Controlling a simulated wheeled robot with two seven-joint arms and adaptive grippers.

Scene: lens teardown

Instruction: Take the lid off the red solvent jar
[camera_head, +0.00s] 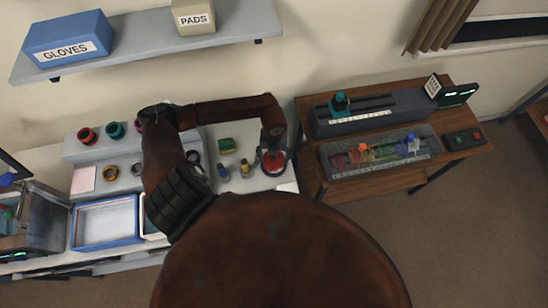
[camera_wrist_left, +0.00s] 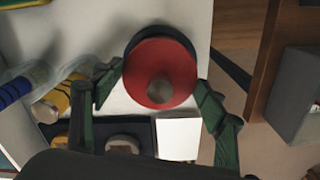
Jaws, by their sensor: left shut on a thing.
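The red solvent jar (camera_head: 273,164) stands at the right end of the grey bench, partly hidden under my left gripper (camera_head: 273,146). In the left wrist view its round red lid (camera_wrist_left: 148,92) with a grey knob (camera_wrist_left: 160,91) lies between the fingers. The fingertips of my left gripper (camera_wrist_left: 162,80) touch the lid from opposite sides and are shut on it. A dark round edge shows behind the lid; I cannot tell whether the lid is apart from the jar. My right gripper is not in view.
Small bottles (camera_head: 245,168) and a green-yellow block (camera_head: 227,145) stand left of the jar. A blue-rimmed tray (camera_head: 78,240) is further left. A wooden table (camera_head: 310,185) with a clear bin (camera_head: 335,174) is to the right, beyond a gap. A shelf (camera_head: 150,50) hangs above.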

